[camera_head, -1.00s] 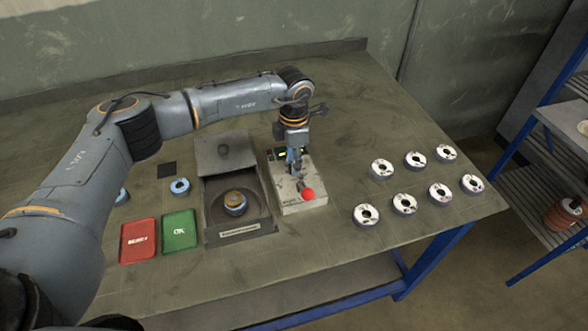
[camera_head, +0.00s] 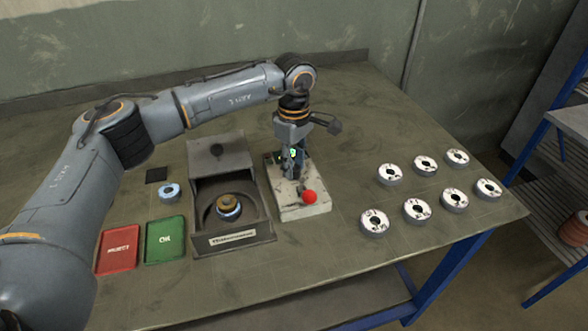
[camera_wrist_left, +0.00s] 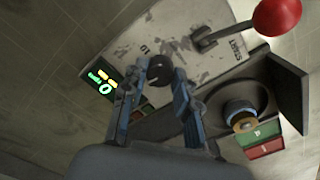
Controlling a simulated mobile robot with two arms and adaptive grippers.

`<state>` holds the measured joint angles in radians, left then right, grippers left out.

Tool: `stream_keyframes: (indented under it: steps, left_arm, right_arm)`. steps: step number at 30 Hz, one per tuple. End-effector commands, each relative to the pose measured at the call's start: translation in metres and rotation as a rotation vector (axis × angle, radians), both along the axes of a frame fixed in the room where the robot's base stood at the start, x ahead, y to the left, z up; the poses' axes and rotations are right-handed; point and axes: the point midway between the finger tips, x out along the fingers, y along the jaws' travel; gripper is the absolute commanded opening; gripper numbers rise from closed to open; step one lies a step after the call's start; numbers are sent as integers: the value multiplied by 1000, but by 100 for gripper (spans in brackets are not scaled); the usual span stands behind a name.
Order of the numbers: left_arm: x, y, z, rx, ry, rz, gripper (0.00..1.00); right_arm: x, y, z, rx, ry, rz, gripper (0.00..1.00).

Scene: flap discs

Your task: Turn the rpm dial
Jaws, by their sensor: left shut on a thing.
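The control box (camera_head: 300,208) is a pale, worn block with a lever ending in a red ball (camera_head: 310,197), which also shows in the wrist view (camera_wrist_left: 277,16). The rpm dial (camera_wrist_left: 159,67) is a small black knob on its face; in the head view the gripper hides it. My left gripper (camera_head: 291,174) points down onto the box. In the wrist view its blue fingers (camera_wrist_left: 156,74) are shut on the dial, one on each side. A small lit display (camera_wrist_left: 102,80) with green and yellow marks sits beside the dial. My right gripper is not in view.
Left of the box is an open machine (camera_head: 234,239) with a disc inside. A green tray (camera_head: 165,252) and a red tray (camera_head: 118,262) lie further left, near a loose disc (camera_head: 169,192). Several white-topped discs (camera_head: 417,210) stand at right. Bare table separates them from the box.

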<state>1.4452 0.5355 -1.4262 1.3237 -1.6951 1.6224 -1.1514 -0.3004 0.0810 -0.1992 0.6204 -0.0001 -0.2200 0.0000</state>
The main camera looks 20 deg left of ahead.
Motion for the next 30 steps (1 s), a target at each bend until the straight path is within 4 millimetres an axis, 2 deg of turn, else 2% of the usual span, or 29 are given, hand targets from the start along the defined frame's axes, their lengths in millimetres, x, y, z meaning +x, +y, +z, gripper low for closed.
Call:
stream_keyframes:
  steps: [1,12,30]
  left_arm:
    - [1,0,-1,-2,-6,-42,0]
    - [1,0,0,-2,-5,-393,0]
    - [1,0,1,0,-5,-961,0]
  right_arm:
    - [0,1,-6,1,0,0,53]
    - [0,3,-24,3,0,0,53]
    - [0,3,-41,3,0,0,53]
